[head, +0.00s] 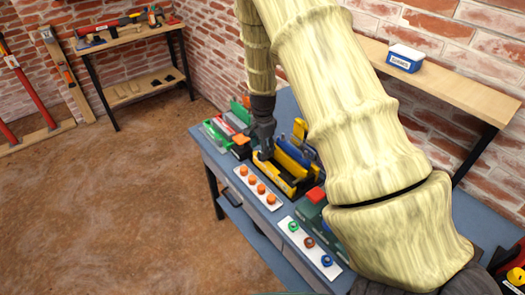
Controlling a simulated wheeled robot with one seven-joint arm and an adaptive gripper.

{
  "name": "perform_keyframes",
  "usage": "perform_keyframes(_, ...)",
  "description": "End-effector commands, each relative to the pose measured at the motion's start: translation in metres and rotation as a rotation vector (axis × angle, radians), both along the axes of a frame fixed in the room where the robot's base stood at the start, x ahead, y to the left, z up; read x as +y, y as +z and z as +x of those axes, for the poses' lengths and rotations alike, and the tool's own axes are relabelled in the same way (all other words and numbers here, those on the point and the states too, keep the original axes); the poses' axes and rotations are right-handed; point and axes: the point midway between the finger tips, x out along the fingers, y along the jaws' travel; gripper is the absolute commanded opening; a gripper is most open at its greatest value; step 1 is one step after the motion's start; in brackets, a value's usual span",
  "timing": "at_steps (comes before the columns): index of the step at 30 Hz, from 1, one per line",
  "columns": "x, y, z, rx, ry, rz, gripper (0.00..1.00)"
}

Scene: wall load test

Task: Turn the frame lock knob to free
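My gripper (266,148) is dark and points down over a yellow frame-like holder (270,175) on the blue-grey workbench (215,158). Its fingertips are small and partly lost against the dark parts there, so I cannot tell whether it is open or shut. A white strip with several orange knobs (253,180) lies in front of the yellow holder. A second white strip (312,247) carries a green, a brown-red and a blue knob. I cannot tell which knob is the frame lock knob. My arm hides the right part of the bench.
Green and red bins (218,132) stand at the bench's left end. A red-topped green box (312,207) sits beside my arm. A wooden shelf with a blue-and-white box (404,58) is behind. A tool table (120,38) stands far left. The brown floor is clear.

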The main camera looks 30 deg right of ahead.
Motion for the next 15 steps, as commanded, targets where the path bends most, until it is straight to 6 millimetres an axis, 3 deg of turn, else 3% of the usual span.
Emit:
perform_keyframes(6,0.000,-0.020,0.000,0.001,0.000,0.001,0.58)
perform_keyframes(15,0.000,-0.030,0.001,0.000,0.000,0.000,0.58)
